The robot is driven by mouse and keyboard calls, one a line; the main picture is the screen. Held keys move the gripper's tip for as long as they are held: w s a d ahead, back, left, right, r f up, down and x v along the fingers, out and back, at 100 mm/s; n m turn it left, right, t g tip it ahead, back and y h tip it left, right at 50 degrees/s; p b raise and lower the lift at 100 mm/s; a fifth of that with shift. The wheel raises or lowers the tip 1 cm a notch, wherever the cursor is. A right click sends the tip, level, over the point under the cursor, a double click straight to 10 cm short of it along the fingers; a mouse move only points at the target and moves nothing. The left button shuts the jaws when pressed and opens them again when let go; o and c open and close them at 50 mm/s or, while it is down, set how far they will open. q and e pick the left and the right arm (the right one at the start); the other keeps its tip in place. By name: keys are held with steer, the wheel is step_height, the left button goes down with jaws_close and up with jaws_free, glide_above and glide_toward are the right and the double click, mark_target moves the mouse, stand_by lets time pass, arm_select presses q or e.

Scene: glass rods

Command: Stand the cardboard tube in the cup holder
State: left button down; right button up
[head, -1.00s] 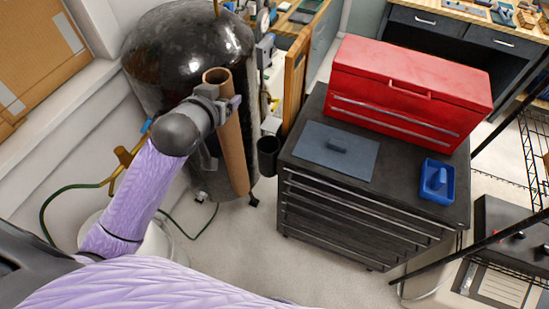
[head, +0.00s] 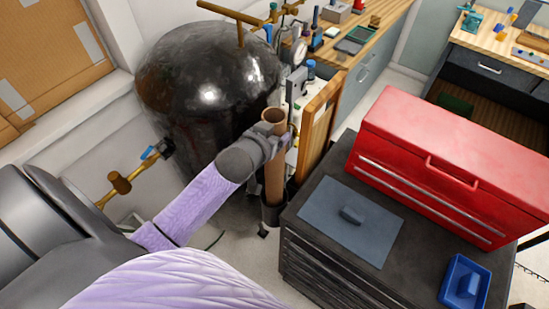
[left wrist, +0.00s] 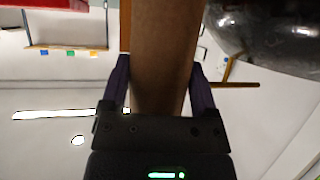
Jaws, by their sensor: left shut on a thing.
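The brown cardboard tube (head: 274,180) stands close to upright beside the tool chest, its open top end showing. My left gripper (head: 279,141) is shut on the tube's upper part. In the left wrist view the tube (left wrist: 165,55) runs between the two fingers of the gripper (left wrist: 160,88). The black cup holder (head: 273,214) is at the left side of the tool chest. The tube's lower end meets the holder's mouth and seems to go inside it; how deep is hidden. My right gripper is not in view.
A big glossy black tank (head: 205,95) stands just left of the tube. The dark tool chest (head: 335,265) is to the right, with a red toolbox (head: 450,150), a grey-blue mat (head: 350,220) and a blue tray (head: 464,283) on top. A wooden board (head: 318,125) stands behind.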

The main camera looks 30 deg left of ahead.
arm_select(q)
steer(key=b, duration=0.2)
glide_above(274, 172)
steer(key=w+a, duration=0.1)
step_height(274, 172, down, 8)
steer(key=shift+w+a+f, duration=0.1)
steer(key=shift+w+f, duration=0.15)
steer(key=shift+w, duration=0.05)
